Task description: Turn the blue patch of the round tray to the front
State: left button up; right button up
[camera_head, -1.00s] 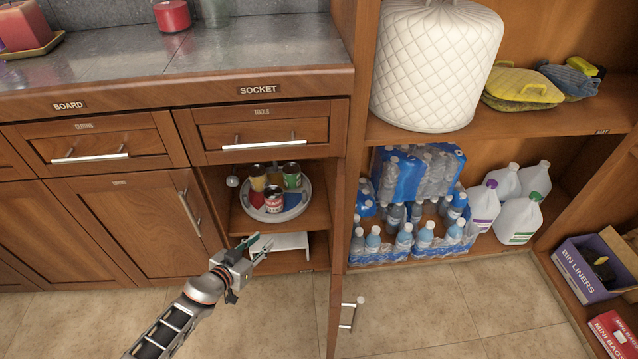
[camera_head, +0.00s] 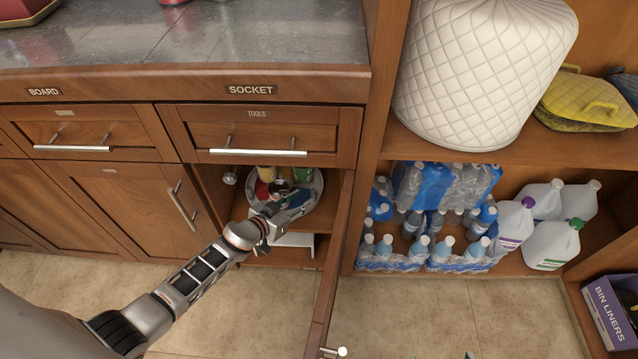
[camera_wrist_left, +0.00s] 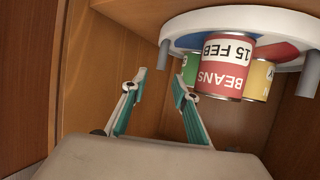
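The round tray (camera_head: 318,187) stands in the open cupboard under the TOOLS drawer, with a pale rim and coloured patches. A red patch (camera_head: 262,189) shows at its left; my left gripper covers much of its front. Yellow (camera_head: 267,173) and green (camera_head: 303,174) cans stand at its back. In the left wrist view the tray (camera_wrist_left: 250,22) appears upside down, with a red BEANS can (camera_wrist_left: 226,66), short pegs (camera_wrist_left: 308,74) and a blue patch (camera_wrist_left: 188,42). My left gripper (camera_head: 284,196) is open and reaches into the cupboard at the tray's front; its fingers (camera_wrist_left: 160,78) are apart and empty.
The open cupboard door (camera_head: 335,260) stands to the right of my left arm. Bottled water (camera_head: 440,215) and jugs (camera_head: 550,243) fill the neighbouring shelf. The tiled floor in front is clear.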

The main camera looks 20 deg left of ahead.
aim_at(313, 190)
pick_arm(q)
jog(key=shift+w+f, duration=0.1)
jog(key=shift+f, duration=0.3)
jog(key=b+x, duration=0.1)
jog(key=x, duration=0.2)
jog(key=b+x, duration=0.2)
jog(key=shift+w+d+f, duration=0.1)
jog(key=shift+w+f, duration=0.15)
jog(key=shift+f, duration=0.25)
jog(key=shift+w+d+b, duration=0.2)
jog(key=shift+w+b, duration=0.25)
jog(key=shift+w, duration=0.15)
jog(key=shift+w+r, duration=0.2)
pick_arm(e)
jog(key=shift+m+t+y, duration=0.4)
jog(key=shift+m+y, duration=0.1)
jog(key=shift+m, duration=0.1)
jog(key=a+r, duration=0.1)
jog(key=w+a+r, duration=0.1)
jog(key=a, duration=0.1)
jog(key=shift+w+a, duration=0.1)
jog(key=shift+a, duration=0.05)
pick_arm(q)
grip_shut()
